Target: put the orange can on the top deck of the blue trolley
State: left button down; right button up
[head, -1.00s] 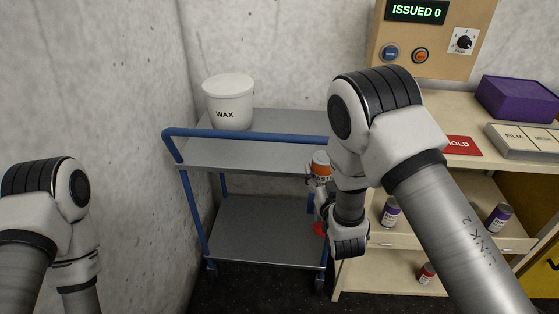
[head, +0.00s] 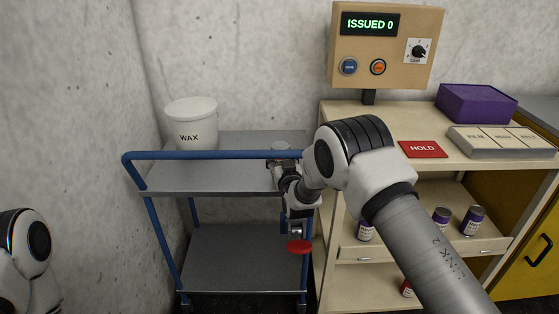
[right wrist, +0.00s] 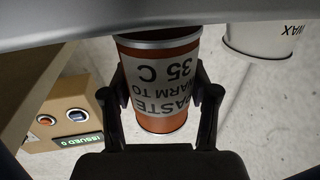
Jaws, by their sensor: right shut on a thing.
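The orange can (right wrist: 160,122), with a white label reading "PASTE WARM TO 35 C", is between the two fingers of my right gripper (right wrist: 160,105) in the right wrist view. I cannot tell whether the can touches the deck. The blue trolley (head: 165,240) stands against the wall. My left gripper is out of view.
A white WAX tub (head: 192,125) stands on the back left of the top deck. A blue push rail (head: 200,155) crosses the deck's front. Right of the trolley is a wooden counter (head: 372,125) with a dispenser (head: 387,45), a red HOLD card (head: 422,149) and purple-labelled cans (head: 473,221) below.

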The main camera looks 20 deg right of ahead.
jog(key=shift+w+d+f, duration=0.1)
jog(key=shift+w+f, duration=0.6)
jog(key=shift+f, duration=0.05)
jog(key=shift+s, duration=0.1)
jog(key=shift+f, duration=0.25)
jog(key=o, duration=1.5)
jog(key=shift+r, duration=0.2)
